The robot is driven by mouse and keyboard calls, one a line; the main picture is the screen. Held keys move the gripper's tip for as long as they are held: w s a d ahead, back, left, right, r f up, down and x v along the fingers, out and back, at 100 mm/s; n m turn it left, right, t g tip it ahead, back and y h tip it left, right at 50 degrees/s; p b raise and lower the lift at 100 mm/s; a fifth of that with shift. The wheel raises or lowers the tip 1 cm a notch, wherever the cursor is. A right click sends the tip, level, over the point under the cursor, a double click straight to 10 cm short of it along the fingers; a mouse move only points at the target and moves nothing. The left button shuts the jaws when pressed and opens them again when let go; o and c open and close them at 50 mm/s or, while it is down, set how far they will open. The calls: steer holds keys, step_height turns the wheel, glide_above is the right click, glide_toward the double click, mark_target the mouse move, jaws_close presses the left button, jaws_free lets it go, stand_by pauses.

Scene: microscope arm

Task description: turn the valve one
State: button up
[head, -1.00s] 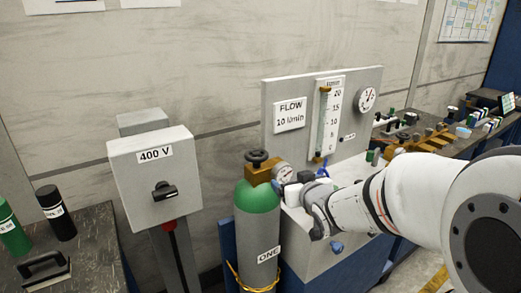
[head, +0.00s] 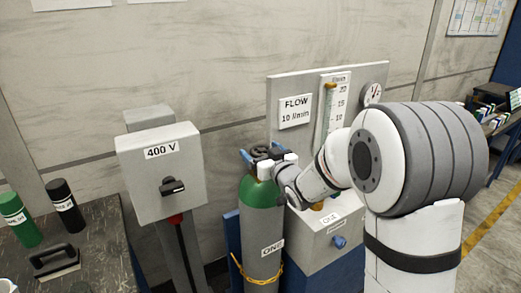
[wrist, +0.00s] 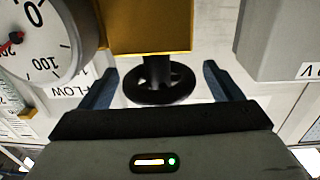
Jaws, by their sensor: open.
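The gas cylinder (head: 262,225) has a green shoulder, a grey body and a label reading ONE. Its black valve handwheel (head: 262,153) is on top and also shows in the wrist view (wrist: 158,90), under a brass valve block (wrist: 148,25) because that view looks inverted. My gripper (head: 259,152) is open, with its blue fingers on either side of the handwheel. In the wrist view my gripper (wrist: 160,75) shows a gap between each finger and the wheel. The palm hides part of the valve in the head view.
A grey 400 V switch box (head: 163,170) stands left of the cylinder. A pressure gauge (wrist: 40,38) is close beside the valve. The flow panel (head: 296,95) stands behind. A yellow chain (head: 255,278) loops around the cylinder. A bench with bottles (head: 65,205) is at left.

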steer(key=shift+w+a, duration=0.1)
steer(key=shift+c, duration=0.5)
steer(key=c, duration=0.9)
steer(key=shift+f, duration=0.1)
